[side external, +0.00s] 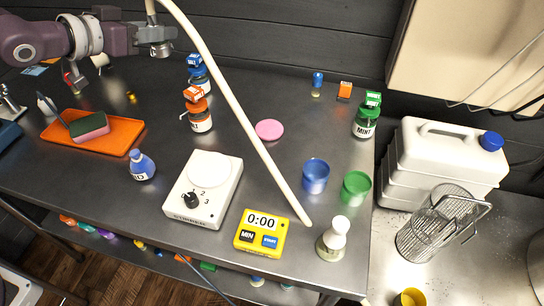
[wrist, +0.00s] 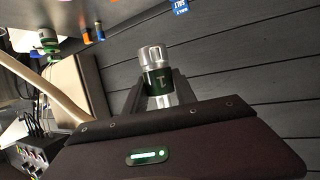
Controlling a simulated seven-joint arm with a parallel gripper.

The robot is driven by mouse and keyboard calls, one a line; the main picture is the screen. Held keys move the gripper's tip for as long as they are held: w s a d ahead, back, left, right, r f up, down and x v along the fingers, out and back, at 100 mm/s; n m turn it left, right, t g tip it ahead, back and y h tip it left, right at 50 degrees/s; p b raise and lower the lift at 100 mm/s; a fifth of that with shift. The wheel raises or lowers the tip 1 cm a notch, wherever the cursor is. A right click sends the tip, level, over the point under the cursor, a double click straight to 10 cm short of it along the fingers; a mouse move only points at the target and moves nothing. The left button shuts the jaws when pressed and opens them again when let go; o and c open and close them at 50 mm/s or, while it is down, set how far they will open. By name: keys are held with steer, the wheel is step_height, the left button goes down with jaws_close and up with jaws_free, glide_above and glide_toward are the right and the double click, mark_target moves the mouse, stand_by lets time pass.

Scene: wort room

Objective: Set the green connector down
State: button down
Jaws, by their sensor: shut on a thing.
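The green connector (wrist: 157,78) is dark green with a silver ribbed end and a pale mark on its side. In the wrist view it sits between the two grey fingers of my gripper (wrist: 158,97), which is shut on it. In the side external view my gripper (side external: 156,42) is at the upper left, raised above the back of the dark worktop (side external: 270,185). A small grey metal end shows below it there; the connector's green part is hard to make out.
A pale hose (side external: 235,105) crosses the view from top to front right. An orange tray (side external: 70,140) holds a sponge. A white stirrer (side external: 222,190), yellow timer (side external: 247,240), blue cup (side external: 315,177) and green cup (side external: 356,188) stand on the worktop.

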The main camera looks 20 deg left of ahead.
steer(key=s+d+f+m+g+h, duration=0.2)
steer(key=d+m+g+h, duration=0.35)
steer(key=d, duration=0.65)
steer(key=s+d+f+m+g+h, duration=0.2)
steer(key=d+m+g+h, duration=0.4)
steer(key=d, duration=0.5)
steer(key=s+d+f+m+g, duration=0.1)
steer(key=f, duration=0.4)
steer(key=s+d+f+m+g+y, duration=0.1)
steer(key=f+m, duration=0.1)
steer(key=f, duration=0.2)
steer(key=s+d+f+m+g+y, duration=0.1)
steer(key=f, duration=0.4)
steer(key=shift+s+d+f+g, duration=0.25)
steer(key=shift+s+f+g, duration=0.1)
steer(key=shift+f, duration=0.1)
steer(key=shift+f, duration=0.5)
steer(key=c, duration=1)
jaws_free()
